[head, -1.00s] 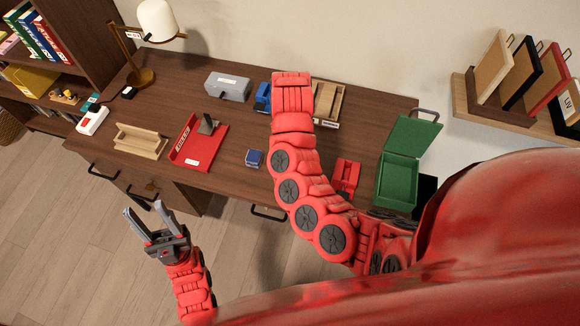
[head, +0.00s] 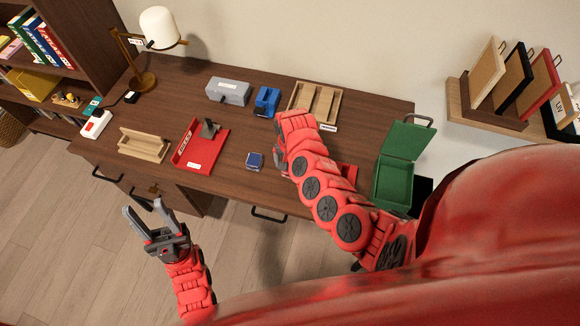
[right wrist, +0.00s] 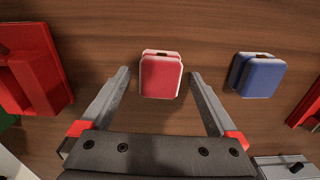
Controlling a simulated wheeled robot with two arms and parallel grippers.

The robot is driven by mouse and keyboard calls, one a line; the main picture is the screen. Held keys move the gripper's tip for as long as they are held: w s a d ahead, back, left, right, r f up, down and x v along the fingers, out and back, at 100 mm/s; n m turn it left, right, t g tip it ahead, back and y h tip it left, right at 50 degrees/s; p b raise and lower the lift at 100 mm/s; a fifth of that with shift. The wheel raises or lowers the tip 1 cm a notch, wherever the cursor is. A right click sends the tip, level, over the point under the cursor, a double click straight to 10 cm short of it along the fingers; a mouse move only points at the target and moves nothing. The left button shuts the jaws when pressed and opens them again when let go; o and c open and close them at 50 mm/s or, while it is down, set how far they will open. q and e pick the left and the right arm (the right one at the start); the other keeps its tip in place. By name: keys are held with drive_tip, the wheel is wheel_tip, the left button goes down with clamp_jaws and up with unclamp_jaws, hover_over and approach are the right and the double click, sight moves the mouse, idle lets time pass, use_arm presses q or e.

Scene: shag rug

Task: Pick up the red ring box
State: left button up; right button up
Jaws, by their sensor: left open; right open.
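The red ring box (right wrist: 161,75) shows in the right wrist view, lying on the brown desk between the fingertips of my right gripper (right wrist: 160,74). The gripper is open, with a gap on either side of the box, and its fingers do not appear to touch it. In the head view my right gripper (head: 281,156) is partly hidden by its own arm, over the desk, and the red ring box is hidden there. My left gripper (head: 143,208) is open and empty, in front of the desk and off its edge.
A blue ring box (right wrist: 258,75) lies beside the red one; it also shows in the head view (head: 255,160). A red tray (head: 200,146), grey box (head: 228,90), blue object (head: 266,101), wooden tray (head: 317,103) and open green box (head: 395,182) stand around.

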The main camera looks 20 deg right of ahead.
drive_tip(key=shift+s+f, duration=0.1)
drive_tip(key=shift+f, duration=0.65)
drive_tip(key=c, duration=1.5)
drive_tip(key=shift+r, duration=0.15)
